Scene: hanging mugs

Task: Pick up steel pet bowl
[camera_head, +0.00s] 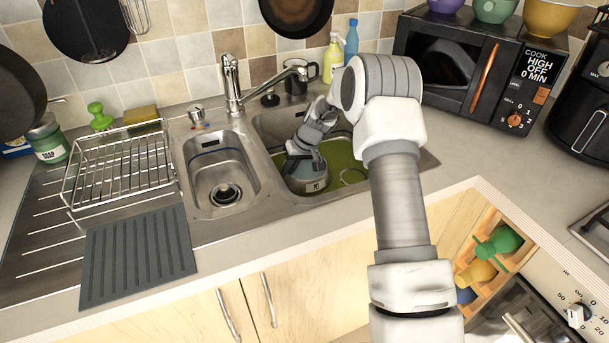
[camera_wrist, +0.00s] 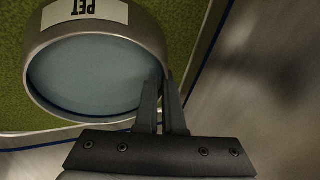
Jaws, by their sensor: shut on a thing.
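The steel pet bowl (camera_head: 317,185) is in the right sink basin, low over or on a green surface; I cannot tell if it touches. In the wrist view the bowl (camera_wrist: 153,42) is a round metal ring with a blue-grey inside and a white "PET" label. My gripper (camera_head: 297,160) reaches down into the basin at the bowl's left side. In the wrist view my gripper's fingers (camera_wrist: 164,88) are shut on the bowl's rim at its lower right edge. Part of the bowl is hidden by my gripper in the head view.
The right basin (camera_head: 268,124) has steel walls close around the bowl. The empty left basin (camera_head: 215,168) is beside it. A dark mug (camera_head: 298,79) and the tap (camera_head: 233,85) stand behind. A wire rack (camera_head: 120,165) is at left.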

